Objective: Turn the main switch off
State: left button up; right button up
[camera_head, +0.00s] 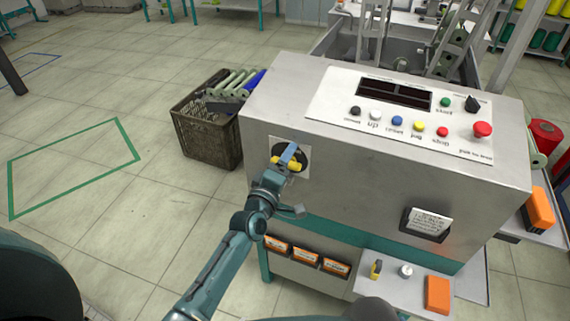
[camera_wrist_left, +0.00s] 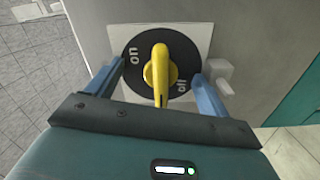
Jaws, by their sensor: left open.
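The main switch is a yellow knob (camera_wrist_left: 158,73) on a black round dial (camera_wrist_left: 183,58) with a white square plate (camera_wrist_left: 203,40). In the head view the yellow knob (camera_head: 294,166) sits on the left part of the machine's front. The dial reads "on" at upper left and "off" at lower right in the wrist view. The knob's handle stands upright in that view, between the two labels. My left gripper (camera_head: 287,157) is at the switch, its blue fingers open on both sides of the knob, with gaps visible. My right gripper is not in view.
The grey machine (camera_head: 345,155) has a top panel of coloured buttons and a red emergency stop (camera_head: 482,130). A dark crate (camera_head: 207,140) stands at its left. Orange bins (camera_head: 306,257) sit below the front.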

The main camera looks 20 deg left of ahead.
pick_arm(q)
jog(key=shift+s+f, duration=0.15)
jog(key=shift+s, duration=0.35)
jog(key=s+a+p, duration=0.1)
jog(key=s+p, duration=0.2)
jog(key=s, duration=0.5)
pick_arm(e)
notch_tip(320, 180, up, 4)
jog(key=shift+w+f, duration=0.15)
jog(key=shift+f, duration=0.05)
